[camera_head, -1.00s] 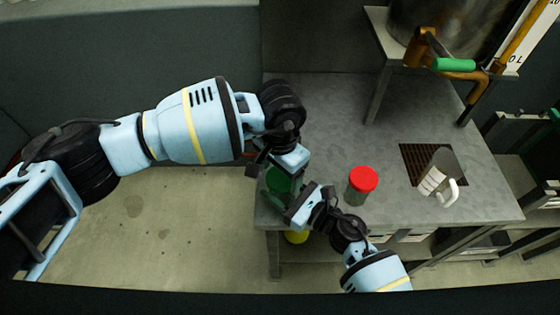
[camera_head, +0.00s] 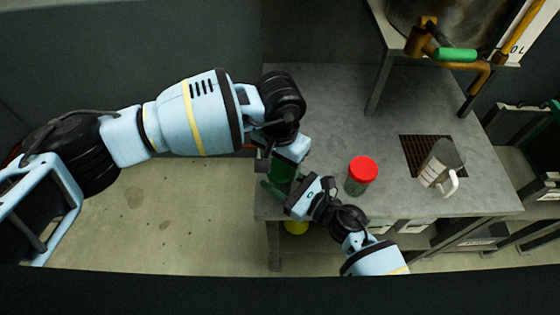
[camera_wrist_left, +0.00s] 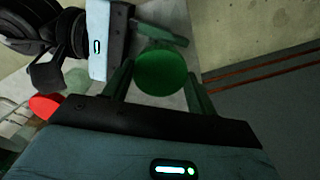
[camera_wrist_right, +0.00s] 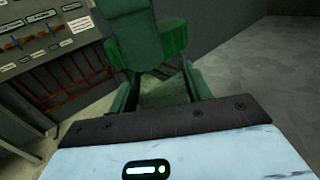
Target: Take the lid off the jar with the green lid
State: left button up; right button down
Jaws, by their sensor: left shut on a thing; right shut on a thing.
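The green lid (camera_head: 281,172) shows between my two grippers at the table's left edge in the head view. In the left wrist view the round green lid (camera_wrist_left: 162,72) sits between the fingers of my left gripper (camera_wrist_left: 160,75), which is shut on it. My right gripper (camera_wrist_right: 157,88) is shut on the jar's see-through body (camera_wrist_right: 162,93) from the side, below the lid. The green lid also shows above that body in the right wrist view (camera_wrist_right: 172,40). The lid looks to be on the jar; whether it is loosened I cannot tell. In the head view my arms hide most of the jar.
A jar with a red lid (camera_head: 362,169) stands just right of my right gripper. A white and grey mug (camera_head: 438,168) is by a dark grate (camera_head: 412,152). A large metal vessel with an orange pipe (camera_head: 478,75) stands behind. The table's middle back (camera_head: 325,110) is clear.

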pick_arm(q)
jog(key=n, duration=1.4)
jog(key=shift+n, duration=0.3)
jog(key=n, duration=3.1)
jog(key=shift+r+n, duration=0.1)
jog(key=shift+n, duration=0.3)
jog(key=n, duration=0.5)
jog(key=shift+n, duration=0.3)
jog(key=shift+r, duration=0.3)
jog(key=shift+r, duration=0.75)
